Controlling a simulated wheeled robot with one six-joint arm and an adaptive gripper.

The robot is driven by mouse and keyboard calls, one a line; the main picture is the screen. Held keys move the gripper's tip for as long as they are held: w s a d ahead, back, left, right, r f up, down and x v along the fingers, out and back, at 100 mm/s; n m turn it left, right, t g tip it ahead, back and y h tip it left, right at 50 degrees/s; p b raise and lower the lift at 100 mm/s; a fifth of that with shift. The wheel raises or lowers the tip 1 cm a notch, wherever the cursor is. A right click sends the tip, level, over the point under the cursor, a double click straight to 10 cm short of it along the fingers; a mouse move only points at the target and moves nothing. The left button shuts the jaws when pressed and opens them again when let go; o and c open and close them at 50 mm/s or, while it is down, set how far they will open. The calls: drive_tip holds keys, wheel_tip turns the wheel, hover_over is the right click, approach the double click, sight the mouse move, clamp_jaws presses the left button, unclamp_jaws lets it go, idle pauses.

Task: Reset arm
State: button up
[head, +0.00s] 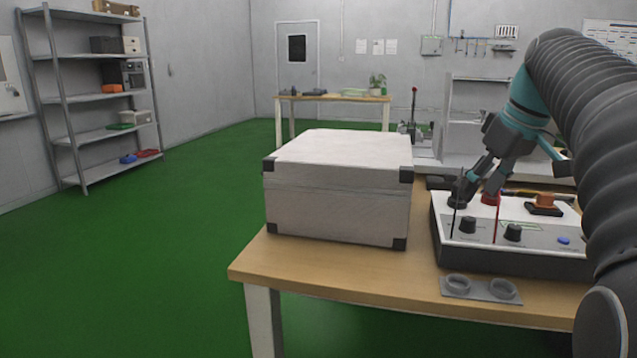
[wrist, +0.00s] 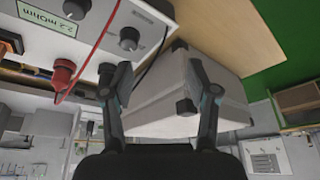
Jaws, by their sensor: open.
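My gripper (head: 472,185) is at the end of my arm, over the back left part of a white-topped test box (head: 485,238) in the head view. In the wrist view my gripper (wrist: 165,85) has its two fingers spread wide, with nothing held between them. The test box (wrist: 75,35) shows there with black knobs, a red plug and a green label reading 2.2 mOhm. In the head view one finger is close to a black plug on the box; I cannot tell whether they touch. A red lead and a black lead stand up from the panel.
A white case (head: 340,190) with black corners stands on the wooden table (head: 320,270), left of the test box. A grey two-ring holder (head: 481,289) lies at the front edge. A shelf rack (head: 95,95) stands far left. Green floor (head: 190,220) is clear.

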drive_tip(key=s+a+f+m, duration=0.1)
drive_tip(key=s+a+f, duration=0.3)
drive_tip(key=s+f, duration=0.3)
drive_tip(key=s+a+f+m+t+h, duration=0.1)
drive_tip(key=s+a+f+m, duration=0.1)
drive_tip(key=s+a+f, duration=0.3)
drive_tip(key=s+a+f+m, duration=0.1)
drive_tip(key=s+a+f, duration=0.4)
drive_tip(key=s+f, duration=0.4)
wheel_tip(320, 180, down, 3)
drive_tip(key=shift+s+r+m+t+h, duration=0.15)
drive_tip(key=shift+m+t+h, duration=0.15)
drive_tip(key=shift+h, duration=0.1)
